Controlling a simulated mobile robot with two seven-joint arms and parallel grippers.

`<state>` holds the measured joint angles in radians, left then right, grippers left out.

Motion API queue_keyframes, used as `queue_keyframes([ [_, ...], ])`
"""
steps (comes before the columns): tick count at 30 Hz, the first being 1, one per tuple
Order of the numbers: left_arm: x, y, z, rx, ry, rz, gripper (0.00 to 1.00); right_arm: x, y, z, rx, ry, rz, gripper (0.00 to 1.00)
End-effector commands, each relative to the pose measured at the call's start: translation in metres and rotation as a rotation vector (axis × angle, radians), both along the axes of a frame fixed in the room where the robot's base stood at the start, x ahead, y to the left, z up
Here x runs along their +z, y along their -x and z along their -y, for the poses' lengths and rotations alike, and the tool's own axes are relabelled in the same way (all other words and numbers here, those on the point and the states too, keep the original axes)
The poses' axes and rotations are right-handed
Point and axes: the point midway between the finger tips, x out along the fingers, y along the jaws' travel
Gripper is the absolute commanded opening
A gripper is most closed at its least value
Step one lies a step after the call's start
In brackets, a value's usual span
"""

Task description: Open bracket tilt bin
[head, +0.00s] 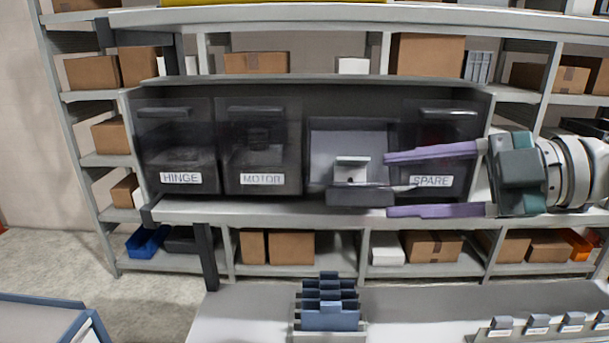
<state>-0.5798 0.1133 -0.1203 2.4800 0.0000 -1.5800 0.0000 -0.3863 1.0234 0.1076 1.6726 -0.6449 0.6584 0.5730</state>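A row of dark see-through tilt bins stands in a grey housing. The hinge bin (174,150), the motor bin (259,150) and the spare bin (437,140) look closed. The third bin (360,196), between motor and spare, looks tilted out, with its light grey inside showing. No label can be read on it. A pale bracket-like part (351,168) shows in its opening. My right gripper (389,186) reaches in from the right with its purple fingers spread above and below the tilted bin's right edge. Contact cannot be told. My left gripper is out of view.
Shelves with cardboard boxes (255,62) surround the housing. In front is a pale table with a blue slotted rack (330,305) and a row of small labelled holders (537,324). A blue-edged surface (45,310) is at lower left.

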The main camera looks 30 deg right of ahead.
Motion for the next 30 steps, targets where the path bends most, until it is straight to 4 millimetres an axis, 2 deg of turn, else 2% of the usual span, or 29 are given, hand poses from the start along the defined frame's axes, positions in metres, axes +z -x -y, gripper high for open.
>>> queue_keyframes([
  [6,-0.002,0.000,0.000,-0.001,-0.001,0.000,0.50,0.005,0.021,0.017,-0.001,0.000,-0.005,0.59],
  [10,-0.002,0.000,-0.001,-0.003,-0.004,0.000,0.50,0.008,0.028,0.023,0.001,-0.001,-0.003,0.59],
  [30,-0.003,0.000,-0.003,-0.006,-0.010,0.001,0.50,0.010,0.031,0.026,0.001,0.000,-0.001,0.59],
])
